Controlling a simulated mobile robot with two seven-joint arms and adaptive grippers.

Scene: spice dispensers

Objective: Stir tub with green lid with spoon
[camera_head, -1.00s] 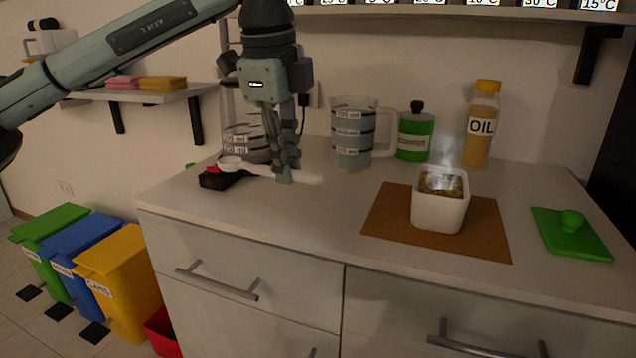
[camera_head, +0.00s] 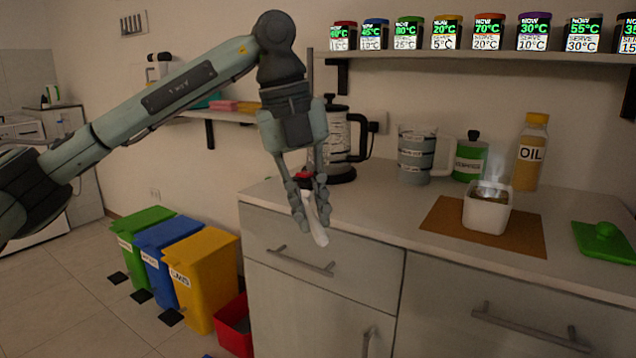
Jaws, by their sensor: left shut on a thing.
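My left gripper (camera_head: 311,222) is shut on a white spoon (camera_head: 318,230). It holds the spoon in front of the counter's left front edge, with the white end pointing down. The white square tub (camera_head: 488,208) stands open on a brown board, with food inside and steam above it. Its green lid (camera_head: 604,240) with a round knob lies flat on the counter at the right. The spoon is well to the left of the tub and apart from it. My right gripper does not show.
The brown board (camera_head: 447,225) lies under the tub. Behind stand an oil bottle (camera_head: 530,153), a green canister (camera_head: 469,162), a measuring jug (camera_head: 414,160) and a French press (camera_head: 337,145). A shelf (camera_head: 480,56) with several spice dispensers runs above. Bins (camera_head: 204,280) stand at lower left.

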